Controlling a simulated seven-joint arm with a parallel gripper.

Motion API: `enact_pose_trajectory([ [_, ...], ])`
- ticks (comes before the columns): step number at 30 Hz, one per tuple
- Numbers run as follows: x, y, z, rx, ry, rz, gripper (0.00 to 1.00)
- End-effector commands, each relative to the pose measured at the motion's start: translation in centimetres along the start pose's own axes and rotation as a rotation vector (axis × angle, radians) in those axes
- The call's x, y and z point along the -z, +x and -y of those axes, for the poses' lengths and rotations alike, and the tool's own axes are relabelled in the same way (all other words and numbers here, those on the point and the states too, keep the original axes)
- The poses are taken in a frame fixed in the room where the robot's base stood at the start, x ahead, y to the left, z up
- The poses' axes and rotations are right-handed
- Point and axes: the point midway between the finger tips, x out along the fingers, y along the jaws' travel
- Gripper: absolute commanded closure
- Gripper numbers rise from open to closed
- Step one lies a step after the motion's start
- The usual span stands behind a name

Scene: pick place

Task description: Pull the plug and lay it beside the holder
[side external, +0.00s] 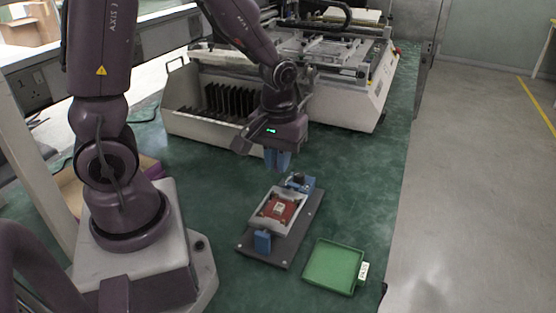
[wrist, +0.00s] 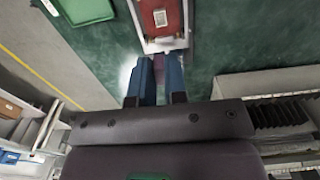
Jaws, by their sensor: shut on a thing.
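My gripper (side external: 278,160) hangs over the back end of the holder (side external: 272,252), its blue fingers pointing down. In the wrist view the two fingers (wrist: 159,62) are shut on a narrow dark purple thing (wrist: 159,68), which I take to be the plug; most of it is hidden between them. The fingertips appear to be above the holder's end. The holder is a dark grey base carrying a silver frame (side external: 262,213) with a red board (side external: 289,207) in it. A pale square part (side external: 279,209) sits on the board. Blue blocks stand at both ends of the frame.
A green tray (side external: 318,281) with a white label lies right of the holder and looks empty. Behind stand a white machine (side external: 350,98) and an open bin (side external: 190,125) with dark upright slats. Green surface (side external: 215,205) is clear left of the holder.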

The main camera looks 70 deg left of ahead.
Motion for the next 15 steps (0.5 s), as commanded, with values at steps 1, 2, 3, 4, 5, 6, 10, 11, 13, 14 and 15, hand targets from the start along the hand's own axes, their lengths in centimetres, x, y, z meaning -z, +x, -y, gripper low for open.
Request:
enact_pose_trajectory([
  [1, 0.0, -0.2, 0.0, -0.001, 0.000, -0.002, 1.00],
  [2, 0.0, -0.3, 0.0, -0.002, 0.000, -0.002, 1.00],
  [3, 0.0, -0.4, 0.0, -0.002, 0.000, -0.002, 1.00],
  [4, 0.0, -0.5, 0.0, -0.001, 0.000, -0.002, 1.00],
  [5, 0.0, -0.6, 0.0, -0.001, 0.000, -0.002, 1.00],
  [6, 0.0, -0.7, 0.0, -0.001, 0.000, -0.001, 1.00],
  [10, 0.0, -1.1, 0.0, -0.002, 0.000, -0.002, 1.00],
  [11, 0.0, -1.2, 0.0, -0.002, 0.000, -0.003, 1.00],
  [13, 0.0, -1.4, 0.0, -0.002, 0.000, -0.002, 1.00],
  [14, 0.0, -1.5, 0.0, -0.001, 0.000, -0.002, 1.00],
  [15, 0.0, -1.6, 0.0, -0.001, 0.000, -0.002, 1.00],
])
